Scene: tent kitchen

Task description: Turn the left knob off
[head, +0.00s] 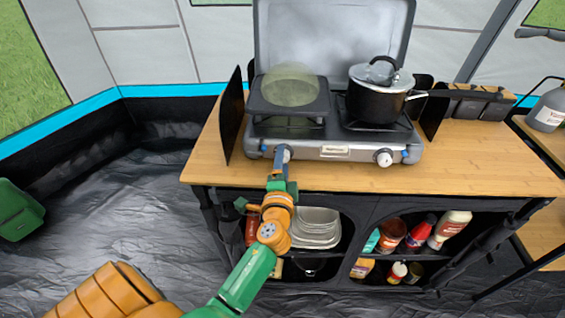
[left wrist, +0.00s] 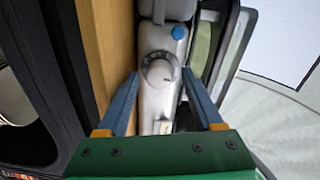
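The stove (head: 335,151) stands on the wooden counter with its lid raised. My left gripper (head: 283,153) is at the left part of the stove's front panel and covers the left knob in the head view. In the left wrist view the left knob (left wrist: 158,71) is a round grey dial on the silver panel. The blue fingers of my left gripper (left wrist: 161,76) are spread, one on each side of the knob, with gaps visible. Whether the fingertips reach knob depth is hard to tell. My right gripper is in neither view.
The right knob (head: 384,158) is on the same panel. A black pot (head: 376,104) stands on the right burner, and a translucent greenish round object (head: 289,85) is over the left one. A shelf with dishes (head: 315,228) and bottles lies below the counter (head: 480,170).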

